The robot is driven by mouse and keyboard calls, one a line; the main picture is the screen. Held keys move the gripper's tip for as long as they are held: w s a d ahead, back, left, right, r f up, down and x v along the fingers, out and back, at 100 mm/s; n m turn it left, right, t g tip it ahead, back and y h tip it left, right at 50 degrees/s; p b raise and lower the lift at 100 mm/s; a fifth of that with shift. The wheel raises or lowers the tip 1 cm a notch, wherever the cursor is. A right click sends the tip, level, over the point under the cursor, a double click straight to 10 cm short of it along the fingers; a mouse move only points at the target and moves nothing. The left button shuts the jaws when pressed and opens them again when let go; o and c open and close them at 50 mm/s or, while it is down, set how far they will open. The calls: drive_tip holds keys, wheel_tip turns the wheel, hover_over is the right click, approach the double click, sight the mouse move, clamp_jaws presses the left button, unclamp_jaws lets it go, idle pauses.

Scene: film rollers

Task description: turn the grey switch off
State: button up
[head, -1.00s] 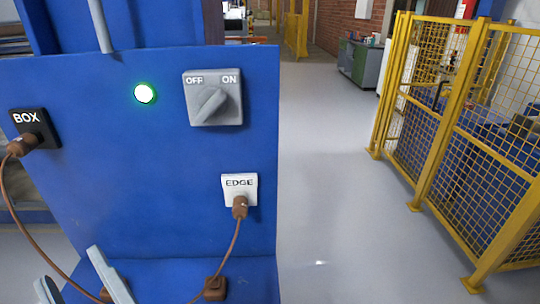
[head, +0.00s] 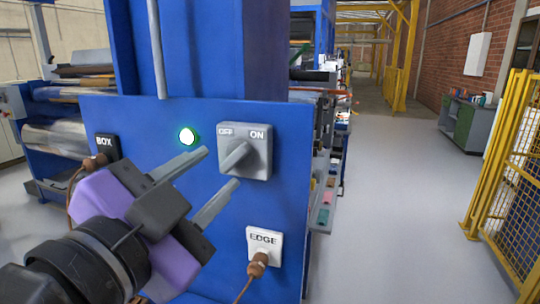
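The grey switch (head: 258,160) is on the blue panel (head: 205,235), with OFF at its upper left and ON at its upper right. Its handle (head: 236,156) slants, with its upper end toward ON. A round green light (head: 189,136) glows to its left. My gripper (head: 222,168) is open, in front of the panel just left of and below the switch. Its two grey fingers are apart and point toward the handle, with nothing visible between them. Whether a finger touches the switch I cannot tell.
Yellow mesh fencing (head: 507,165) stands at the right. The grey floor (head: 395,220) between is clear.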

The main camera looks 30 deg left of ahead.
sight(239, 154)
drive_tip(key=p+x, duration=0.1)
drive_tip(key=x, duration=0.7)
drive_tip(key=shift+d+f+p, duration=0.1)
drive_tip(key=shift+f+p, duration=0.05)
drive_tip(key=shift+p, duration=0.15)
drive_tip(key=shift+s, duration=0.1)
clamp_jaws()
